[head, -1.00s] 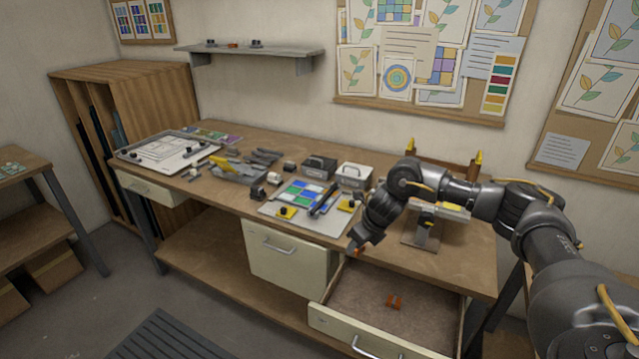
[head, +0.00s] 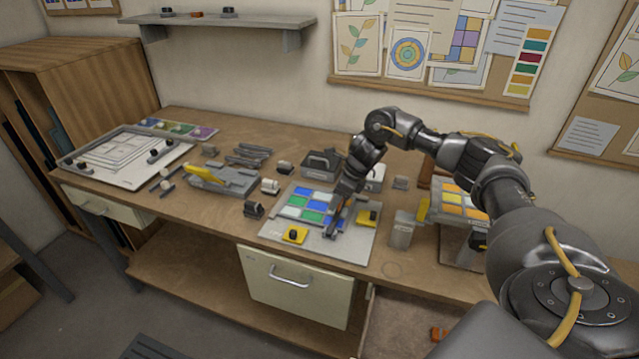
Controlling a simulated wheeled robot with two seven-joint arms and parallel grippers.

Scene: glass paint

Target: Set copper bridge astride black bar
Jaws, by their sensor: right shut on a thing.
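My right gripper (head: 335,229) reaches down over the right part of the pale board that carries the coloured glass panel (head: 304,204). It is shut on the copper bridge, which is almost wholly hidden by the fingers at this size. The black bar lies along the right side of the glass panel, largely covered by my gripper and hard to tell from its dark fingers. I cannot tell whether bridge and bar touch. Another copper piece (head: 438,333) lies in the open drawer (head: 395,325). My left gripper is not in view.
Yellow blocks with black knobs (head: 295,235) (head: 368,218) sit on the pale board (head: 350,255). A grey canister (head: 402,231) and a rack of coloured tiles (head: 462,200) stand to the right. Dark and white boxes are behind; a grey-yellow tool (head: 222,178) lies left.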

